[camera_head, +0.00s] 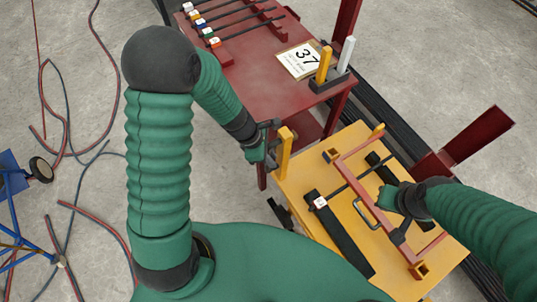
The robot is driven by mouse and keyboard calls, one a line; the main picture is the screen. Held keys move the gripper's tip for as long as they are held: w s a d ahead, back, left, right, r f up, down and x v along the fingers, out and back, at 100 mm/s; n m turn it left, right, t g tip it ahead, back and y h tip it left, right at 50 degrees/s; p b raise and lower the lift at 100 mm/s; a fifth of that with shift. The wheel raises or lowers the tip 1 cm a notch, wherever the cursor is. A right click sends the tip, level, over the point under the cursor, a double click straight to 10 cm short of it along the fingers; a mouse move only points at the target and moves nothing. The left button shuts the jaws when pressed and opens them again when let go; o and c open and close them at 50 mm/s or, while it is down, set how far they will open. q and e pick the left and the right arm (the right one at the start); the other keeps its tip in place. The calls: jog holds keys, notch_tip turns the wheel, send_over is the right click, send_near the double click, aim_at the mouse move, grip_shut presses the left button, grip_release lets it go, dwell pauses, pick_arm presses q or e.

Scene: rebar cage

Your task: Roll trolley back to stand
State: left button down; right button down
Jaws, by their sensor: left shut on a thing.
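The trolley (292,194) has a flat yellow top and stands at the right, close to the front of the dark red stand (262,72). An orange upright post (285,150) rises at the trolley's far left corner. My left gripper (274,146) is shut on this post. My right gripper (385,200) is over the trolley top, beside a red frame (386,218) with a black handle (366,213). Its fingers are partly hidden, so I cannot tell whether it is open or holds the frame. The trolley's wheels are hidden.
A rod with a white tag (320,203) lies on black strips on the trolley. The stand carries several tagged rods, a "37" card (300,60) and a holder with yellow and white posts. Hoses (90,215) and a blue-framed object (15,190) lie left. Long black bars run behind the trolley.

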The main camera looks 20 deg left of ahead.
pick_arm(q)
jog(key=shift+w+a, duration=0.1)
jog(key=shift+w, duration=0.05)
jog(key=c, duration=1.6)
grip_release()
jog(key=shift+w+a+f, duration=0.1)
jog(key=shift+w, duration=0.1)
jog(key=shift+s, duration=0.15)
jog(key=p+v, duration=0.4)
jog(key=v, duration=1.3)
